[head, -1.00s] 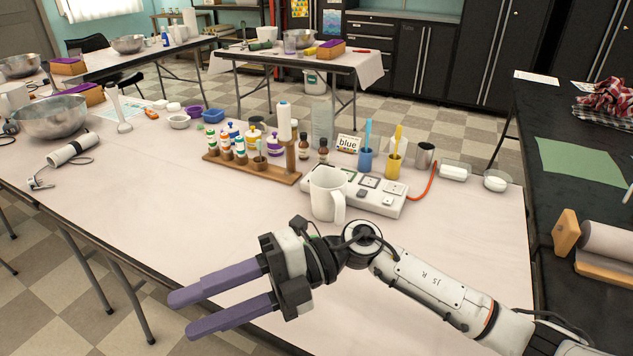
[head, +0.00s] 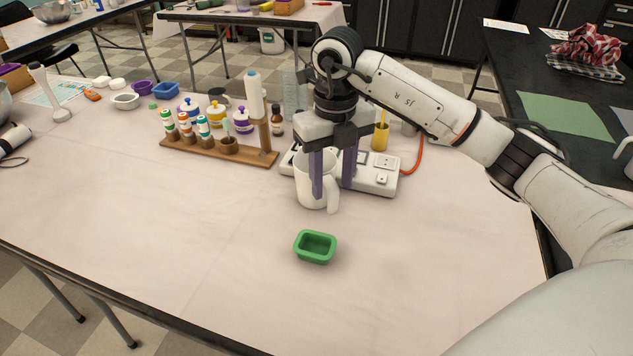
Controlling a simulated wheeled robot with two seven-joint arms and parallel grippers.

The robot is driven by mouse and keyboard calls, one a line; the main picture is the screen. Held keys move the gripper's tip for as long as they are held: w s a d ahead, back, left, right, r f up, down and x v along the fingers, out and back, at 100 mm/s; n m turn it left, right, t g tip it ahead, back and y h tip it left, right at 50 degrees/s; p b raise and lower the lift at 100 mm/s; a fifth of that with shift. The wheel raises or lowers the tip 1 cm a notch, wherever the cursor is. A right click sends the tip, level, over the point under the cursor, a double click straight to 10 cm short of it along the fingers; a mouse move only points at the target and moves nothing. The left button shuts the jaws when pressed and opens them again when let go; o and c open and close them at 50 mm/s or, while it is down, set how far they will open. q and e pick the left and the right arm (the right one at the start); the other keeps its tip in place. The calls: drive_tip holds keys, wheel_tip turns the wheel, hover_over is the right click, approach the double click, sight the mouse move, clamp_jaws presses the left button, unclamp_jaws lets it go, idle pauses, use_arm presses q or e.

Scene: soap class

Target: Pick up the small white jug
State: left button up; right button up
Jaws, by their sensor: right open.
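The small white jug (head: 306,189) stands upright on the table, with its handle (head: 333,194) toward the front right. My right gripper (head: 332,188) points straight down over the jug with its two purple fingers apart. One finger hangs in front of the jug's body or inside its mouth; I cannot tell which. The other finger is on the right, by the handle side. The jug's rim is partly hidden by the gripper. My left gripper is not in view.
A green soap mould (head: 315,246) sits just in front of the jug. A white power strip (head: 378,179) lies behind it. A wooden rack (head: 228,153) with several bottles stands to the left. A yellow cup (head: 380,137) is behind right. The front left tabletop is clear.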

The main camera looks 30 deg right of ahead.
sight(333, 188)
drive_tip(key=f, duration=0.5)
drive_tip(key=shift+w+d+f, duration=0.15)
drive_tip(key=shift+w+d, duration=0.05)
drive_tip(key=shift+d, duration=0.15)
clamp_jaws()
